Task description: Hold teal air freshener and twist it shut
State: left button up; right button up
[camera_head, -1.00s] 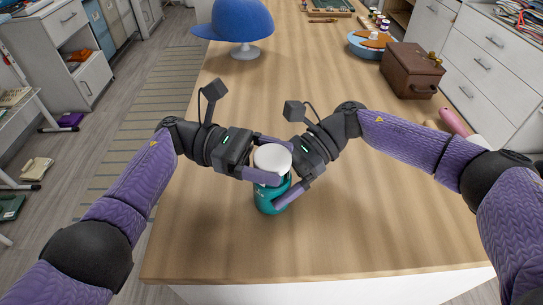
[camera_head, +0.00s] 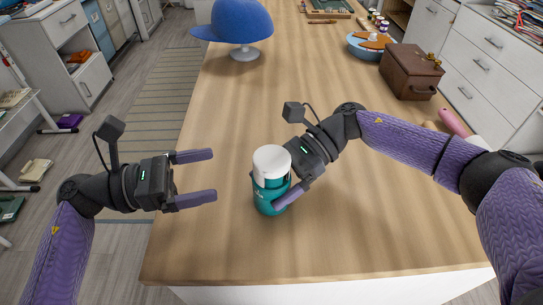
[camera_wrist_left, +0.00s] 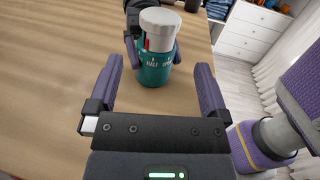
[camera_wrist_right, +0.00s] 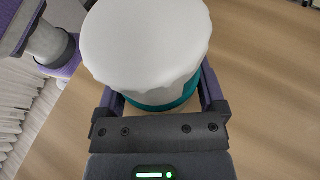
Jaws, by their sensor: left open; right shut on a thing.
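The teal air freshener (camera_head: 266,199) stands upright on the wooden table, with a white cap (camera_head: 271,160) on top. It also shows in the left wrist view (camera_wrist_left: 153,70), with pale lettering on its front. My right gripper (camera_head: 285,190) is shut around its teal body, below the cap. In the right wrist view the white cap (camera_wrist_right: 147,45) fills the top and hides most of the teal body (camera_wrist_right: 165,105). My left gripper (camera_head: 205,175) is open and empty, to the left of the air freshener and apart from it, its fingers pointing towards it.
The wooden table (camera_head: 330,240) is clear around the air freshener. A blue cap on a stand (camera_head: 240,25) is at the far left. A brown box (camera_head: 411,72), a light blue round item (camera_head: 368,47) and a pink-handled item (camera_head: 452,122) lie along the right side.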

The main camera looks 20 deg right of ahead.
aim_at(271, 156)
pick_arm(q)
jog(key=shift+n+t, duration=0.3)
jog(key=shift+t, duration=0.3)
jog(key=d, duration=0.7)
jog(key=s+d, duration=0.1)
jog(key=d, duration=0.2)
jog(key=shift+d+r, duration=0.3)
jog(key=shift+d, duration=0.1)
jog(key=c, duration=1.1)
jog(key=m+g+y, duration=0.1)
jog(key=m+g, duration=0.1)
jog(key=g, duration=0.1)
jog(key=m+g, duration=0.2)
jog(key=g, duration=0.2)
jog(key=shift+y, duration=0.4)
jog(key=shift+m, duration=0.3)
